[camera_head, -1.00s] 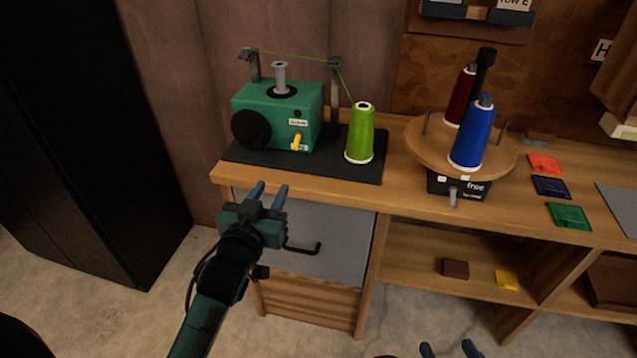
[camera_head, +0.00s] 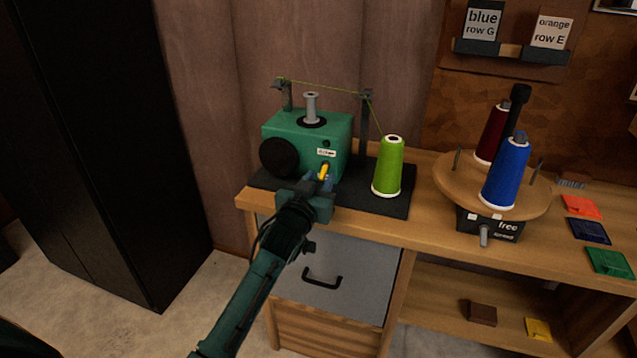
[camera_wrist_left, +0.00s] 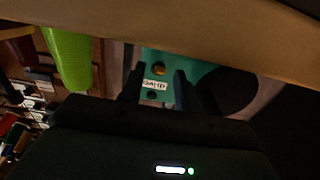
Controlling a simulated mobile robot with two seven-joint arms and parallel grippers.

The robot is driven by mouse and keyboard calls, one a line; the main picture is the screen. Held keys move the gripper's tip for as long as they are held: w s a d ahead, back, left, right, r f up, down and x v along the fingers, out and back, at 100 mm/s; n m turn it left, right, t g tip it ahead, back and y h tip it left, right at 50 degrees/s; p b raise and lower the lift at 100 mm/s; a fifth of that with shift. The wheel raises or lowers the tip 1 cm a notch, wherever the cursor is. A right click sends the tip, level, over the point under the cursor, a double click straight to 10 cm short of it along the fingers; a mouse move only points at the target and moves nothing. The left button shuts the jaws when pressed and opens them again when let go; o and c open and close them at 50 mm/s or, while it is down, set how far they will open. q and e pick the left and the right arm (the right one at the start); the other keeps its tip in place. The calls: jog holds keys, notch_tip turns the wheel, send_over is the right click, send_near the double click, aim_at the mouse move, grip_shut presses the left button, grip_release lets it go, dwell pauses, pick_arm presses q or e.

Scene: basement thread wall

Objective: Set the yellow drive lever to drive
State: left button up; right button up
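The yellow drive lever (camera_head: 323,172) is on the front of the green winder box (camera_head: 305,140), below a small white label. My left gripper (camera_head: 319,183) is right in front of the lever, covering its lower part. In the left wrist view, the two fingers (camera_wrist_left: 158,90) stand apart and the lever's yellow end (camera_wrist_left: 158,69) shows between their lines, dim and small. I cannot tell whether they touch it. The label (camera_wrist_left: 154,84) is too blurred to read surely. My right gripper is not in view.
A green thread cone (camera_head: 388,166) stands close right of the box on the dark mat (camera_head: 385,205). A thread runs over the box's posts. A turntable (camera_head: 448,178) with blue and dark red cones is further right. A grey drawer front (camera_head: 345,265) is below the bench edge.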

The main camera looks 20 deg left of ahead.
pick_arm(q)
jog(key=shift+c, duration=0.5)
grip_shut()
jog(key=shift+r, duration=0.1)
